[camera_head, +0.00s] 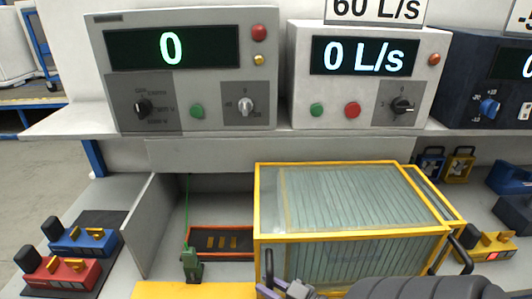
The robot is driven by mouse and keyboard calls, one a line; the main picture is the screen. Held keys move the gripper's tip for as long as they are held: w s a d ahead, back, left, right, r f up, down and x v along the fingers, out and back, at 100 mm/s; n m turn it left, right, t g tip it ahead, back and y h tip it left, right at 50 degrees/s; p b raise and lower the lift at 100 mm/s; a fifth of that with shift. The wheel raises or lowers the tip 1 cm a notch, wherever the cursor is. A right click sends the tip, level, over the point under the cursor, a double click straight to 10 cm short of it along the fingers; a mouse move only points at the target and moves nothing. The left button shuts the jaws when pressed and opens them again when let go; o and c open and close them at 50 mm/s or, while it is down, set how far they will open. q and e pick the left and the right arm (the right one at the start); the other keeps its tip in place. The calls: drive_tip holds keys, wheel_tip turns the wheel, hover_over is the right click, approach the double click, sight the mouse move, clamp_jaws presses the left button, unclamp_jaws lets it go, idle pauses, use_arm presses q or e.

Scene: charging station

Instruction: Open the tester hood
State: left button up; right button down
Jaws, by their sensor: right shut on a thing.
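The tester hood (345,236) is a clear box with a yellow frame, on the bench right of the middle. Ribbed, see-through panels show on its top and front. A dark handle (268,262) shows at its lower front left, and another dark bar shows at its front right. My right gripper (272,289) is at the bottom edge, at the hood's lower front left, shut on the handle. My right arm hides the lower front of the hood, and the fingertips are partly cut off. I cannot tell if the hood is raised. My left gripper is out of view.
A grey unit reading 0 (180,75) and one reading 0 L/s (365,75) stand on the shelf above. A small dark tray (225,255) and a green connector (191,266) lie left of the hood. Blue (80,243) and red (62,272) devices sit far left.

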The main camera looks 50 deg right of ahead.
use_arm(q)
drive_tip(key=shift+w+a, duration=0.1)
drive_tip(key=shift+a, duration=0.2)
use_arm(e)
drive_tip(key=c, duration=0.6)
unclamp_jaws()
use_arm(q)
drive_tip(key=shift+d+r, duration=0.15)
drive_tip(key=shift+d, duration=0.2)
use_arm(e)
drive_tip(key=s, duration=1)
drive_tip(key=shift+d, duration=0.4)
